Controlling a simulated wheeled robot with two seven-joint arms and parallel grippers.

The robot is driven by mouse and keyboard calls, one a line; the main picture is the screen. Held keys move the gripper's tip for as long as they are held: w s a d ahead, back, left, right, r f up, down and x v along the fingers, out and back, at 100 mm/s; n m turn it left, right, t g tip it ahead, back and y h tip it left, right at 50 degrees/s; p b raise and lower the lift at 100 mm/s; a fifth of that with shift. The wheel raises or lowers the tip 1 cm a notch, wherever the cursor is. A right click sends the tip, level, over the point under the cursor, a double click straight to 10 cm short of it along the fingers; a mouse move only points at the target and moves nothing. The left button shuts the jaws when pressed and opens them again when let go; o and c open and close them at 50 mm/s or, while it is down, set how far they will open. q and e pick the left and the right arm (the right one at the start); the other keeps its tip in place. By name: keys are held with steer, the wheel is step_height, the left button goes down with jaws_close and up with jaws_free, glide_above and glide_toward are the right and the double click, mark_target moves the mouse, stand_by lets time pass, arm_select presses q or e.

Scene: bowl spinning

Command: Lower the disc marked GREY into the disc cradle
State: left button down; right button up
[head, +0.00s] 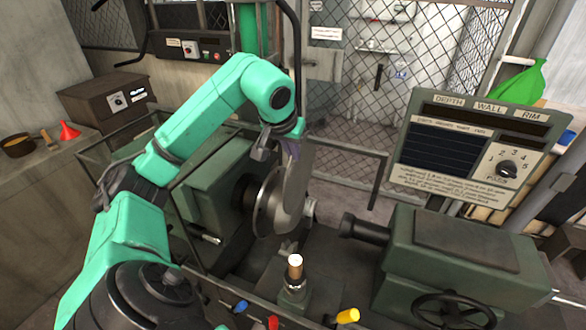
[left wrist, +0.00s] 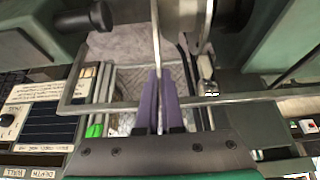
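My left gripper (head: 291,148) has purple fingers, which also show in the left wrist view (left wrist: 159,105). They are shut on the upper edge of a thin grey metal disc (head: 296,185). The disc hangs upright below the fingers, in front of the lathe's round spindle end (head: 263,208). In the left wrist view the disc (left wrist: 156,45) is seen edge-on between the fingers. I cannot tell whether it touches the spindle. No marking on it can be read. I cannot pick out the disc cradle in either view. My right gripper is not in view.
The green lathe headstock (head: 208,195) stands left of the disc and the tailstock (head: 450,255) right of it. A tool post (head: 295,277) rises below. A metal rail (head: 345,150) runs behind. A gauge panel (head: 475,145) stands at the right.

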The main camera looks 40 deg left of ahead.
mark_target(294, 188)
arm_select(q)
steer(key=f, duration=0.1)
steer(key=f+b, duration=0.2)
steer(key=shift+w+f, duration=0.25)
step_height(294, 188, down, 8)
steer(key=b, duration=0.7)
steer(key=shift+s+b, duration=0.1)
steer(key=shift+b, duration=0.2)
steer(key=shift+f, duration=0.3)
steer(key=shift+f+b, duration=0.3)
steer(key=shift+b, duration=0.15)
steer(key=shift+f, duration=0.15)
steer(key=shift+f+b, duration=0.7)
steer(key=shift+b, duration=0.05)
steer(key=shift+f, duration=0.15)
